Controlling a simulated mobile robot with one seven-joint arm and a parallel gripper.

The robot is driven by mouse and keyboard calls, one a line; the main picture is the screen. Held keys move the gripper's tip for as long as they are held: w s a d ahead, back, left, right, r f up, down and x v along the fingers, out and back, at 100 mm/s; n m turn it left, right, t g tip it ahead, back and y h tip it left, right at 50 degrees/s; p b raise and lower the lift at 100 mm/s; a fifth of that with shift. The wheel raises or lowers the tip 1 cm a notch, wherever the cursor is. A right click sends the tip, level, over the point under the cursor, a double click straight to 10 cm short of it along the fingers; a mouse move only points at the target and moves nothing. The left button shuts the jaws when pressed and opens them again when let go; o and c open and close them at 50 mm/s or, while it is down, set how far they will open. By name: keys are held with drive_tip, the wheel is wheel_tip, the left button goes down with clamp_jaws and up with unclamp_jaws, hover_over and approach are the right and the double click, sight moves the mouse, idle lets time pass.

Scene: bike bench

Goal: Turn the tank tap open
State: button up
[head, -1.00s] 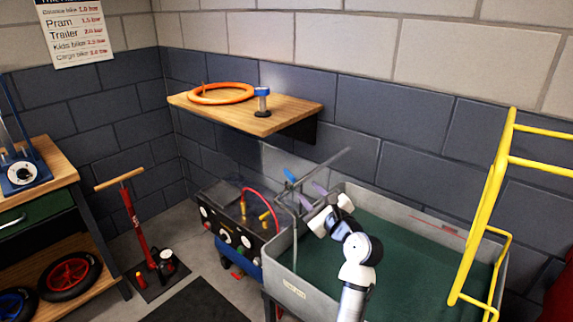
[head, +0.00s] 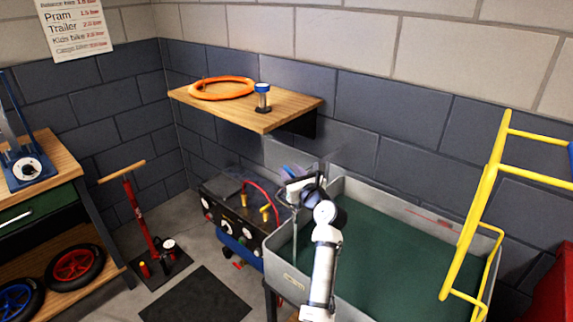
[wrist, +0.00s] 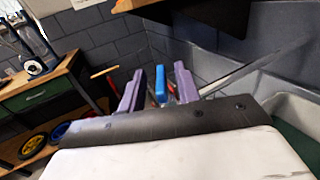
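The tap's blue handle (wrist: 160,84) shows in the wrist view between my two purple fingers, with a gap on each side. My gripper (wrist: 159,88) is open around it, not closed on it. In the head view my gripper (head: 300,172) is at the left back corner of the grey tank (head: 292,275), beside the grey pipe. There my wrist and fingers largely hide the tap. How far the handle is turned cannot be told.
A black compressor panel (head: 232,220) with brass fittings and a red hose stands left of the tank. A wooden shelf (head: 290,112) hangs above, carrying an orange ring (head: 222,88) and a blue-topped item (head: 262,98). A yellow rack (head: 483,205) stands at the right.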

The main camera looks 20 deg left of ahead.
sight(287, 167)
drive_tip(key=shift+x, duration=1.7)
clamp_jaws()
